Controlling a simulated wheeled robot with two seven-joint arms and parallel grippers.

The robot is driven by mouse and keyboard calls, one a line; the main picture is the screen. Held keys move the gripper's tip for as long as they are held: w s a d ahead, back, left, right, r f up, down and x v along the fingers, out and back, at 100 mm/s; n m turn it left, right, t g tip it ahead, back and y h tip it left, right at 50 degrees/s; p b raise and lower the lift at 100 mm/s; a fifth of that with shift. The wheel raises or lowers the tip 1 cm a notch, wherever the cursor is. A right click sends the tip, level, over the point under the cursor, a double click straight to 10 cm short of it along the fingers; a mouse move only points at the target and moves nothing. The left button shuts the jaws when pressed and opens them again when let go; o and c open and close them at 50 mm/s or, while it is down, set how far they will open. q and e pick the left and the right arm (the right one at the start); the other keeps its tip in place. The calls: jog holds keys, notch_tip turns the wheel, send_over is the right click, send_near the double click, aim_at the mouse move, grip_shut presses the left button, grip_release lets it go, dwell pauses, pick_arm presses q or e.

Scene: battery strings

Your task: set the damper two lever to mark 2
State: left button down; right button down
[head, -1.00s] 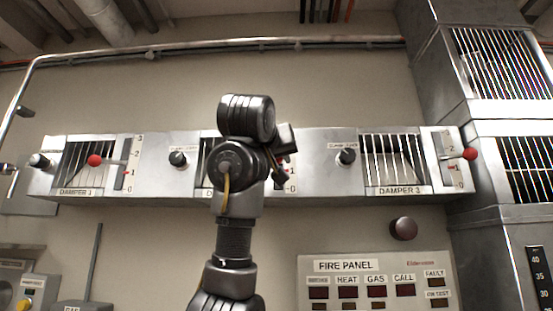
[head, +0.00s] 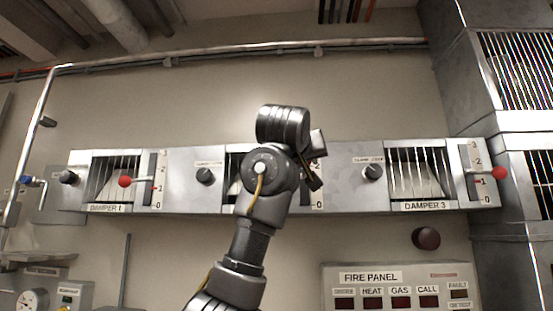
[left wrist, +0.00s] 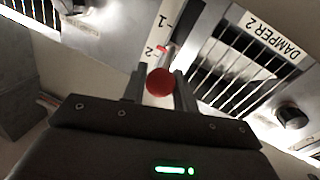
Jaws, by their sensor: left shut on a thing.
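The damper two lever shows as a red ball knob (left wrist: 160,83) in the left wrist view. My left gripper (left wrist: 160,90) is shut on it, one finger on each side. The damper two scale (left wrist: 166,30) is upside down there, with 1 and 2 readable. The lever lies close to the 2, where a red stripe shows; whether it is exactly on the mark I cannot tell. In the head view my left wrist covers most of the damper two panel (head: 232,187), and the knob and fingertips are hidden. My right gripper is not in view.
Damper 1's red knob (head: 124,181) and damper 3's red knob (head: 499,174) stand out to either side. Black clamp knobs (head: 373,172) sit between the dampers. A fire panel (head: 400,290) is below right. The wall above the dampers is clear apart from a pipe (head: 250,48).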

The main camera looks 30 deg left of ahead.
pick_arm(q)
jog(key=shift+r, duration=0.7)
jog(key=shift+r+p, duration=0.2)
jog(key=shift+p, duration=0.15)
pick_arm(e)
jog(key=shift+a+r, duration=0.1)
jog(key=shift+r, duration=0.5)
pick_arm(q)
jog(key=c, duration=1.1)
grip_release()
jog(key=shift+c, duration=0.2)
jog(key=shift+d+f, duration=0.1)
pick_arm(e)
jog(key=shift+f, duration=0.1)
